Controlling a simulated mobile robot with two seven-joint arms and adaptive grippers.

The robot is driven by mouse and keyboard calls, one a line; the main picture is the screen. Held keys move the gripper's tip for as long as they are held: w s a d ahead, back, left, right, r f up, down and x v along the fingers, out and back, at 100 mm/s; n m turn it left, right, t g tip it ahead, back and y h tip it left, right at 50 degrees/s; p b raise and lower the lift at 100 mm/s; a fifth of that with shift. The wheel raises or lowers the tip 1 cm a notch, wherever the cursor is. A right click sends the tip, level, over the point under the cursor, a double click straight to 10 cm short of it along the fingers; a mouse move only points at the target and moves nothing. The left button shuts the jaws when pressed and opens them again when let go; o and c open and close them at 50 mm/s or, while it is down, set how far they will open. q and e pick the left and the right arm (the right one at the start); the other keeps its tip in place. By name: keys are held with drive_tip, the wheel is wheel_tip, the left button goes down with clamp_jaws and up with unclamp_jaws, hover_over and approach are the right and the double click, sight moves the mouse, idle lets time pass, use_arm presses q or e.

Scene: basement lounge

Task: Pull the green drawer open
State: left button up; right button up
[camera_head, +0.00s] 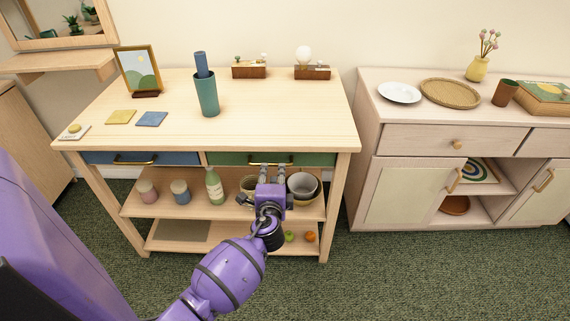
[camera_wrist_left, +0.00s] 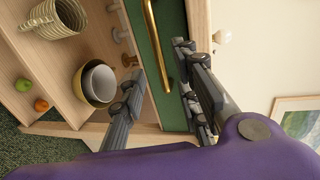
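The green drawer (camera_head: 322,159) is on the right half of the wooden table's front, below the top. Its front looks flush with the table, so it appears shut. Its brass handle (camera_head: 243,162) is partly behind my left gripper (camera_head: 270,172), which is right in front of the drawer. In the left wrist view the green drawer front (camera_wrist_left: 175,60) and its long brass handle (camera_wrist_left: 153,38) lie ahead. My left gripper (camera_wrist_left: 156,68) is open there, its fingers spread to either side of the handle's line. I cannot tell whether they touch it. My right gripper is not in view.
A blue drawer (camera_head: 178,158) is beside it. The shelf below holds jars, a green bottle (camera_head: 214,186) and bowls (camera_head: 302,186), close under the gripper. A teal vase (camera_head: 207,95) stands on the table (camera_head: 270,120). A sideboard (camera_head: 400,165) is to the right. Open carpet lies in front.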

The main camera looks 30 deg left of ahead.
sight(274, 165)
use_arm(q)
drive_tip(key=x, duration=0.7)
drive_tip(key=shift+s+a+b, duration=0.1)
drive_tip(key=shift+b, duration=0.2)
drive_tip(key=c, duration=0.7)
clamp_jaws()
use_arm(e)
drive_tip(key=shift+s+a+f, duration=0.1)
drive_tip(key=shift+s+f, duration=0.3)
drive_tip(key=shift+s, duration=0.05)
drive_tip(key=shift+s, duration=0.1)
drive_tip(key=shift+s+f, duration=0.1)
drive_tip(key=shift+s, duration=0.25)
